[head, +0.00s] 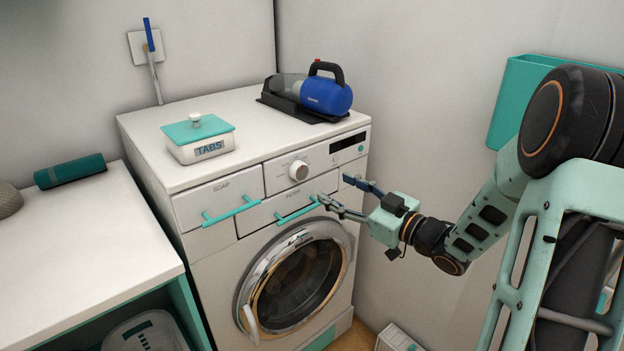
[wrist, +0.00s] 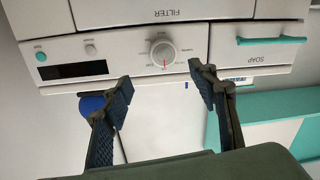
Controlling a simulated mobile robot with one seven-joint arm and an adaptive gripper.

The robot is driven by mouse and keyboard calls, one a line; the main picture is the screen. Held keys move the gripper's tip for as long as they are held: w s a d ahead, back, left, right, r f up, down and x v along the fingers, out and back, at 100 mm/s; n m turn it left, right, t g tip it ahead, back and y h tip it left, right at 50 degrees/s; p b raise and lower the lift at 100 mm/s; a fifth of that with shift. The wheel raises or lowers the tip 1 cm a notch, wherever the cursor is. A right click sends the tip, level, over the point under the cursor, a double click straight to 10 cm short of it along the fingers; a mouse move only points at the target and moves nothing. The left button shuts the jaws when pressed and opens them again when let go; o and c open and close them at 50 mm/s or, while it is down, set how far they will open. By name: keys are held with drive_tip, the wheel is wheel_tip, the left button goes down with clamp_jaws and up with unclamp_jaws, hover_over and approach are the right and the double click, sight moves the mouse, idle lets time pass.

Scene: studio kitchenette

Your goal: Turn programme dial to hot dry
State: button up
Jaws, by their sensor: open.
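The programme dial (head: 298,170) is a round pale knob on the upper front panel of the white washing machine (head: 215,255). In the wrist view, which sees the panel upside down, the dial (wrist: 162,52) has a red mark toward the lower edge of the picture. Small labels ring it, too small to read. My gripper (head: 335,189) is open and empty, in front of the panel and to the right of the dial in the head view. In the wrist view my gripper's (wrist: 160,76) two fingers are apart, with the dial beyond the gap between them; neither appears to touch it.
Below the dial is the filter flap with a teal handle (head: 297,210); the soap drawer (head: 220,195) is to its left. A dark display (head: 348,142) is to its right. A tabs box (head: 200,148) and a blue handheld vacuum (head: 325,95) stand on top. A wall is close on the right.

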sight(302, 172)
drive_tip(key=x, duration=1.1)
drive_tip(key=shift+s+a+r, duration=0.2)
drive_tip(key=shift+s, duration=0.05)
drive_tip(key=c, duration=1.2)
drive_tip(key=shift+o, duration=0.2)
